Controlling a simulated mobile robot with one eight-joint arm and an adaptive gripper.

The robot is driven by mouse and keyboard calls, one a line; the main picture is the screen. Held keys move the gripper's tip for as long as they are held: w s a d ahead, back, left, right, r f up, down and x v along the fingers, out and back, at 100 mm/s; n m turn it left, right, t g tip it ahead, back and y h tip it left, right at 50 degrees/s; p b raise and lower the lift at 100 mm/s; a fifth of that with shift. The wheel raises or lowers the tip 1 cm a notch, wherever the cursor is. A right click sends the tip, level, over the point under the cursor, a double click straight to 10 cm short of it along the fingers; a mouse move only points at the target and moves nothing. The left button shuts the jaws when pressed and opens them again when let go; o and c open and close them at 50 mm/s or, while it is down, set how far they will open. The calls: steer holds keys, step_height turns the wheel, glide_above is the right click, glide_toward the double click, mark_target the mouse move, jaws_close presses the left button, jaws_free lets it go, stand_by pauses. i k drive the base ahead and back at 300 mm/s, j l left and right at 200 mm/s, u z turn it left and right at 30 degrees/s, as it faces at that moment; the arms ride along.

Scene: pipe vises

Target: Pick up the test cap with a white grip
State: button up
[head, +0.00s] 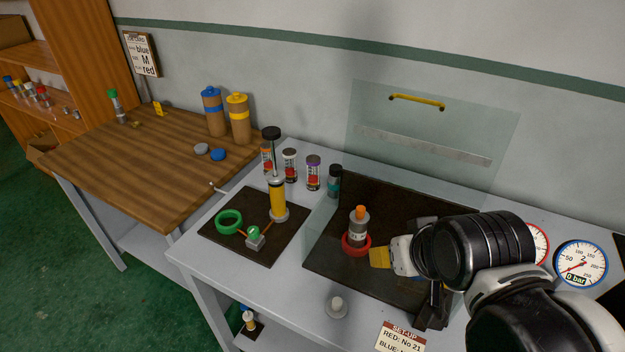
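A small grey disc with a pale, whitish knob (337,306) stands upright on the grey table near its front edge. It looks like a cap with a white grip. Another small piece with a white top (248,317) stands on the lower shelf, partly seen under the table. My arm reaches in from the lower right. My gripper (380,257) is beside the red ring, behind and right of the whitish-knobbed disc and apart from it. Its fingers are mostly hidden, so I cannot tell their opening or whether they hold anything.
A grey cylinder with an orange top (359,227) stands in a red ring (356,245). A clear shield with a yellow handle (417,101) rises behind. A yellow pump (278,198) and green ring (229,221) are left. Gauges (581,264) stand right. Bare table surrounds the whitish-knobbed disc.

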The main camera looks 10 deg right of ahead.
mark_target(336, 307)
steer(key=k+j+z, duration=0.15)
steer(key=z, duration=0.35)
steer(key=k+j+z, duration=0.1)
steer(key=z, duration=0.35)
steer(key=k+l, duration=0.05)
steer(key=k, duration=0.05)
